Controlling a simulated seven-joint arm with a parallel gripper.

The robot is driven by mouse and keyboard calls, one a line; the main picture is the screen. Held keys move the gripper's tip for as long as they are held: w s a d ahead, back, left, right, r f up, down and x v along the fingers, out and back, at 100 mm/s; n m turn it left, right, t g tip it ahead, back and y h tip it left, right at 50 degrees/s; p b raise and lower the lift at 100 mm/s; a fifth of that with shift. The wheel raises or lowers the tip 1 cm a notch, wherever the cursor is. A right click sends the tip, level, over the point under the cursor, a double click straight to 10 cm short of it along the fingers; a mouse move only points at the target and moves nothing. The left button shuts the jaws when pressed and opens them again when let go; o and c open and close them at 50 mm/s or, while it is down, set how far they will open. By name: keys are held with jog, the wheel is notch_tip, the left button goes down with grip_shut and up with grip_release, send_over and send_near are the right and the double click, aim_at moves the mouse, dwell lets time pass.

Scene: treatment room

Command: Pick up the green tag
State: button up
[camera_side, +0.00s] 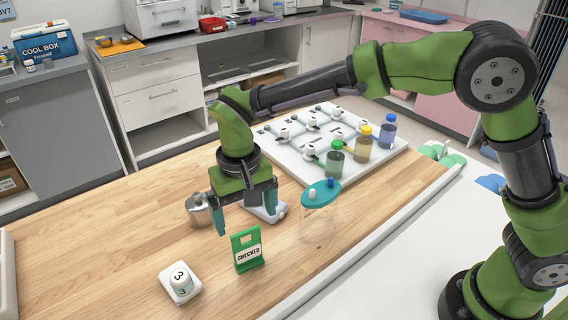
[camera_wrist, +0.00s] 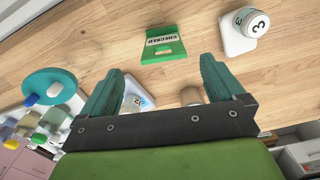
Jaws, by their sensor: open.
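The green tag (camera_side: 248,250) stands on the wooden table and carries a white label reading "CHECKED". In the wrist view the green tag (camera_wrist: 163,46) lies beyond my fingertips, near the top middle. My gripper (camera_side: 245,203) is open and empty, above and a little behind the tag, pointing down. In the wrist view the two teal fingers of my gripper (camera_wrist: 161,80) are spread wide with nothing between them touching. The tag is apart from both fingers.
A white block with a knob marked 3 (camera_side: 180,283) sits left of the tag. A clear jar with a teal lid (camera_side: 320,194) stands to the right. A metal pot (camera_side: 199,210) is behind the gripper. A white board (camera_side: 385,157) with several bottles stands further back.

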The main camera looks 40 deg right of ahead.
aim_at(247, 243)
jog(key=f, duration=0.9)
jog(key=shift+w+a+f, duration=0.1)
jog(key=shift+a+f, duration=0.1)
jog(key=shift+f, duration=0.2)
jog(key=c, duration=1.1)
